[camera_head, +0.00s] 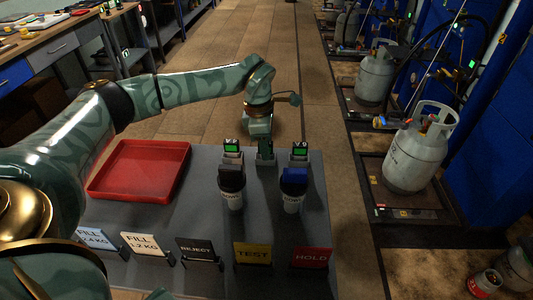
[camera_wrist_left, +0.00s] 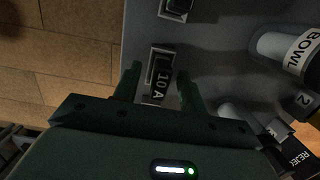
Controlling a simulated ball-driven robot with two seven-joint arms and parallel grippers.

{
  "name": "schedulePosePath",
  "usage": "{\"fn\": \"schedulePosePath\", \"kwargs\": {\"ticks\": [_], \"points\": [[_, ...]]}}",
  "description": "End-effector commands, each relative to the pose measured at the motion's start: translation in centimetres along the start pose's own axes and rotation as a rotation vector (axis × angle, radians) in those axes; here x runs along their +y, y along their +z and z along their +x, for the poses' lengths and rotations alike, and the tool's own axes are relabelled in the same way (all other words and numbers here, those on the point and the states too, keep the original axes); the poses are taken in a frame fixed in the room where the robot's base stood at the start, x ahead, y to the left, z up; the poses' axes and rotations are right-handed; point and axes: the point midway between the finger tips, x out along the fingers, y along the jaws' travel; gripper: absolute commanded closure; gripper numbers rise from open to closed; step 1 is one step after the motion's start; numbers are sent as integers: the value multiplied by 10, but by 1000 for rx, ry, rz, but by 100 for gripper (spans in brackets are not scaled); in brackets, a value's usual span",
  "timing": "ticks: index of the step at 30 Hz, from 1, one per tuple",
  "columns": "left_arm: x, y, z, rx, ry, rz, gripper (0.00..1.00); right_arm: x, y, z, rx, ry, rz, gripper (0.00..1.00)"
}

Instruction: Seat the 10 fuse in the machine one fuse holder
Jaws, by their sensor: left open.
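My left gripper (camera_head: 264,150) is over the far edge of the grey table, between the two bench units. In the left wrist view its two fingers (camera_wrist_left: 158,88) are apart. A dark block marked "10 A" (camera_wrist_left: 160,84), the fuse, lies between them, at a small pale-edged mount (camera_wrist_left: 161,50). I cannot tell whether the fingers touch it or how deep it sits. A similar mount with a dark insert (camera_wrist_left: 178,8) shows at the top edge. In the head view, small green displays stand at the left unit (camera_head: 231,146) and right unit (camera_head: 299,149). My right gripper is not in view.
A black-topped canister (camera_head: 232,198) and a blue-topped one (camera_head: 293,203) stand close on the near side. A red tray (camera_head: 140,190) lies at the left. Signs line the near edge, including TEST (camera_head: 252,253) and HOLD (camera_head: 311,257). Gas cylinders (camera_head: 418,160) stand at the right.

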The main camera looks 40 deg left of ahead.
Motion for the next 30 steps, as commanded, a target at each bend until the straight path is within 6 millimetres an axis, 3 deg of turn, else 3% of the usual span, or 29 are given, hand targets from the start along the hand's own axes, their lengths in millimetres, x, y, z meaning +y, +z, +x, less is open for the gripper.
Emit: {"fn": "schedulePosePath", "kwargs": {"ticks": [2,6,17,30], "points": [[0,0,-1,0,1,0,61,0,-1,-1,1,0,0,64],[0,0,-1,0,1,0,100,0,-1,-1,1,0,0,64],[0,0,-7,-1,2,0,100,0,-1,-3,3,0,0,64],[0,12,-96,-3,5,1,100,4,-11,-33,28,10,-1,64]]}}
